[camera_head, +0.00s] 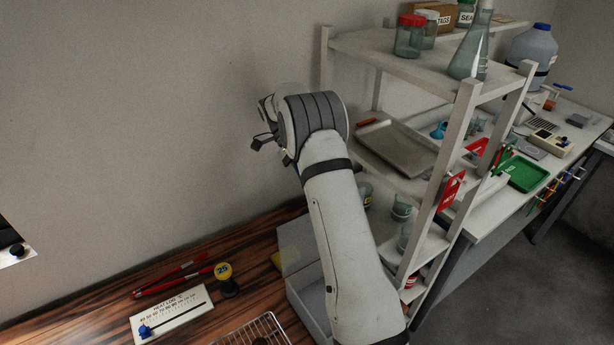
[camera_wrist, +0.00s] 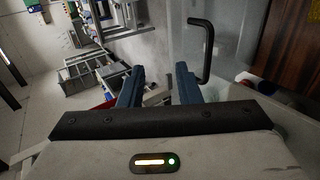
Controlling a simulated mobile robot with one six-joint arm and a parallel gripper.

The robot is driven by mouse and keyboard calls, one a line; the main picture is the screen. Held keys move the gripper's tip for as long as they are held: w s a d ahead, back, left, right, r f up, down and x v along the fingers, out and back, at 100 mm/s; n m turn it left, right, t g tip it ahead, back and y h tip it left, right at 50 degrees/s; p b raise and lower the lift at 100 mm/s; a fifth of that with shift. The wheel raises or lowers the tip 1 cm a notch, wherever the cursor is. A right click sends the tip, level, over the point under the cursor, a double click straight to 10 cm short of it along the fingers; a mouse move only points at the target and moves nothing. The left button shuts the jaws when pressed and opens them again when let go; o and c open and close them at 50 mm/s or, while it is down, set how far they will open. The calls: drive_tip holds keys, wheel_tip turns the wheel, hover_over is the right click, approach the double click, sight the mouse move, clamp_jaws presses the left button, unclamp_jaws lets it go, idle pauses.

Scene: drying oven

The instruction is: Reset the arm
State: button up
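My arm rises from the lower middle of the head view, in front of the shelf unit. My gripper (camera_head: 262,140) is at the upper end of the arm, beside the bare wall and above the wooden bench. In the wrist view, the two blue fingers of my gripper (camera_wrist: 158,88) stand well apart with nothing held between them. A black bar handle (camera_wrist: 203,50) on a pale panel shows beyond the right finger, apart from it.
A white shelf unit (camera_head: 452,140) with jars and a flask stands right of my arm. The wooden bench (camera_head: 105,300) holds a heat log card (camera_head: 172,314), red tongs (camera_head: 172,279) and a wire rack (camera_head: 252,332). A green tray (camera_head: 524,174) lies on the right table.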

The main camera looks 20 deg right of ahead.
drive_tip(key=s+a+r+n+t+y+b, duration=0.1)
drive_tip(key=s+r+n+t+b, duration=0.1)
drive_tip(key=s+r+n+t, duration=0.3)
drive_tip(key=s+a+r+n+t+b, duration=0.1)
drive_tip(key=s+r+n+t+b, duration=0.1)
drive_tip(key=s, duration=0.5)
drive_tip(key=s+a+f+n+t+y+b, duration=0.1)
drive_tip(key=s+f+n+t, duration=0.1)
drive_tip(key=s, duration=0.5)
drive_tip(key=s+a+f+n+t+b, duration=0.1)
drive_tip(key=s+a+f+n+t, duration=0.1)
drive_tip(key=s+n+t, duration=0.3)
drive_tip(key=s+n, duration=0.1)
drive_tip(key=s, duration=0.2)
drive_tip(key=shift+a+f+y+b, duration=0.15)
drive_tip(key=shift+a+y+b, duration=0.05)
drive_tip(key=shift+y+b, duration=0.2)
